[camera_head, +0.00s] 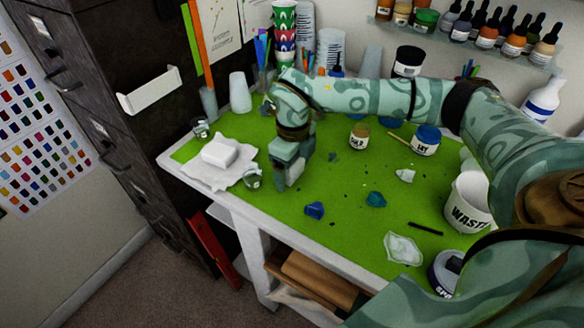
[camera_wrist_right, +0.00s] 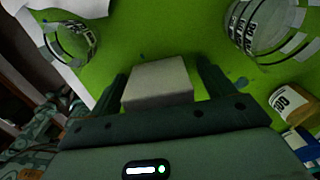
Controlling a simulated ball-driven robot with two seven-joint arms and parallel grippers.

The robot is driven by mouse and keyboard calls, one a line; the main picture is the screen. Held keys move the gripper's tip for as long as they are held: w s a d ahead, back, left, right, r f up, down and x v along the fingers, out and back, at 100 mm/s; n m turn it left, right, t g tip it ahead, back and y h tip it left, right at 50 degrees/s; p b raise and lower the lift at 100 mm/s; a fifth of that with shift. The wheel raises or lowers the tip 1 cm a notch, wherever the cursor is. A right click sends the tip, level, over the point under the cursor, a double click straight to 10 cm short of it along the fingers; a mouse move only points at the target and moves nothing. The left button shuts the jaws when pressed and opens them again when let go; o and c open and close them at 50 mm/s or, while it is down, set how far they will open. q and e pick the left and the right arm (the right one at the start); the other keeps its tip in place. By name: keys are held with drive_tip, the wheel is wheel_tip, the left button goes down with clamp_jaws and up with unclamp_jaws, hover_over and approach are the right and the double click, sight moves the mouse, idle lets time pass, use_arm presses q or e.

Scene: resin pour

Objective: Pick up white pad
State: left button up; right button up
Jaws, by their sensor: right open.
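My right gripper (camera_head: 285,178) points down over the left part of the green mat, with its jaws open. In the right wrist view, a pale block-like pad (camera_wrist_right: 158,84) shows between its two fingers. I cannot tell whether the fingers touch it. In the head view the gripper hides this spot. A separate white block (camera_head: 220,152) lies on crumpled white paper (camera_head: 198,171), left of the gripper. My left gripper is not in view.
A clear cup (camera_head: 252,180) stands close left of the gripper, and another (camera_head: 202,128) stands behind the paper. A gold-labelled jar (camera_head: 359,137) and a blue-lidded jar (camera_head: 426,141) stand to the right. A waste bin (camera_head: 467,205) is farther right. Small blue pieces lie on the mat.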

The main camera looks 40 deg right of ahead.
drive_tip(key=c, duration=1.1)
drive_tip(key=shift+r, duration=0.1)
